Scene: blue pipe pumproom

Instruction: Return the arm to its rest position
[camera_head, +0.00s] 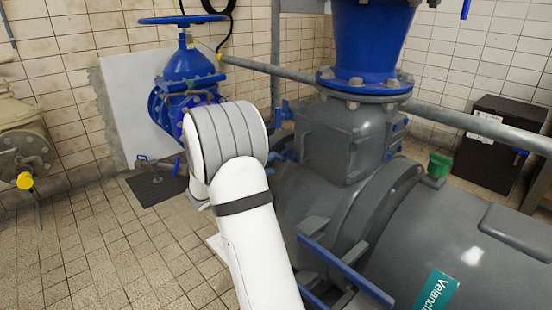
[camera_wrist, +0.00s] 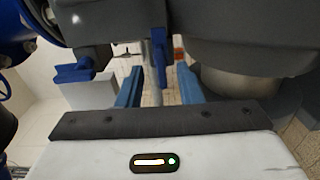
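My white arm (camera_head: 250,230) rises from the bottom of the head view to a grey-banded joint (camera_head: 225,135), bent in front of the blue valve. My gripper is hidden behind the arm in that view. In the wrist view my gripper (camera_wrist: 160,85) shows as two blue-grey fingers standing apart beyond a dark mounting plate. No object is seen clamped between them. A blue lever (camera_wrist: 162,70) and a pale rod appear in the gap, seemingly beyond the fingers. Grey machinery (camera_wrist: 240,40) fills the top of the wrist view.
A blue valve with a handwheel (camera_head: 182,20) stands behind the arm. A large grey pump (camera_head: 440,230) with a blue pipe (camera_head: 368,40) on top fills the right. A metal rail (camera_head: 460,118) crosses behind it. A black box (camera_head: 497,150) stands far right. Tiled floor (camera_head: 100,250) is open at left.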

